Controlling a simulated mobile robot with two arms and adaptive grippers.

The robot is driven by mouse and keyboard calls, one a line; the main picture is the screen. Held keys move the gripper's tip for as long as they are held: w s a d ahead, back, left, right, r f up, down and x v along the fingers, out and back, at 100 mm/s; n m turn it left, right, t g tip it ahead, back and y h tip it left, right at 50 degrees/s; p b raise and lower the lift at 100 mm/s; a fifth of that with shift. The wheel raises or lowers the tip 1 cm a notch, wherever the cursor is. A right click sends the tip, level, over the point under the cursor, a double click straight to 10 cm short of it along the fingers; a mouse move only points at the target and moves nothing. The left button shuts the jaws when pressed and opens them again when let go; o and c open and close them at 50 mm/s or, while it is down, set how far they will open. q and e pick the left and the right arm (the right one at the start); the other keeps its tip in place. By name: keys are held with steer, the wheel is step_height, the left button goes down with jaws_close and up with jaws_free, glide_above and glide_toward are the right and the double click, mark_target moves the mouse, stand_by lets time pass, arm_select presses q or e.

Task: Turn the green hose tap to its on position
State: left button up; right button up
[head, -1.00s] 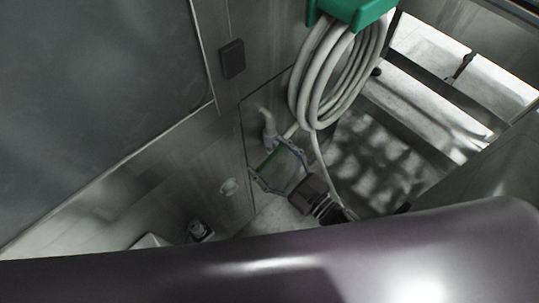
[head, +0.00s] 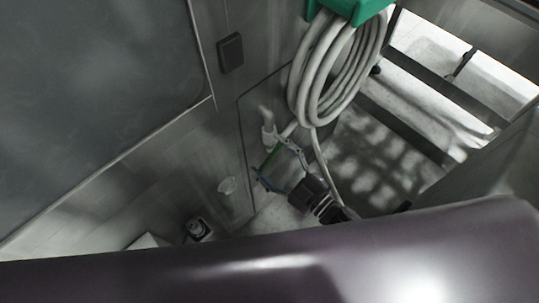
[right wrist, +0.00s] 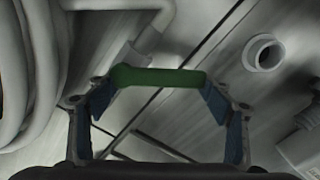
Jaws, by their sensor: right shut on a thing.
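The green hose tap handle (head: 273,156) is low on the grey panel, below the hose coil. It also shows as a green bar in the right wrist view (right wrist: 160,78), lying nearly level in the picture. My right gripper (head: 277,166) is shut on the handle; in the right wrist view its fingertips (right wrist: 158,95) touch the bar's two ends. The white hose (head: 312,90) hangs coiled on a green holder (head: 358,10). A grey pipe (head: 268,127) stands just above the tap. The tap's body behind the handle is mostly hidden. My left gripper is out of view.
A round pipe stub (head: 228,186) sticks out of the panel left of the tap; it shows in the right wrist view (right wrist: 264,52). A dark switch box (head: 231,53) is on the wall. My own dark arm fills the bottom of the head view.

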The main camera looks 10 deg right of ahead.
steer(key=o, duration=1.7)
steer(key=v, duration=1.2)
steer(key=shift+c, duration=0.5)
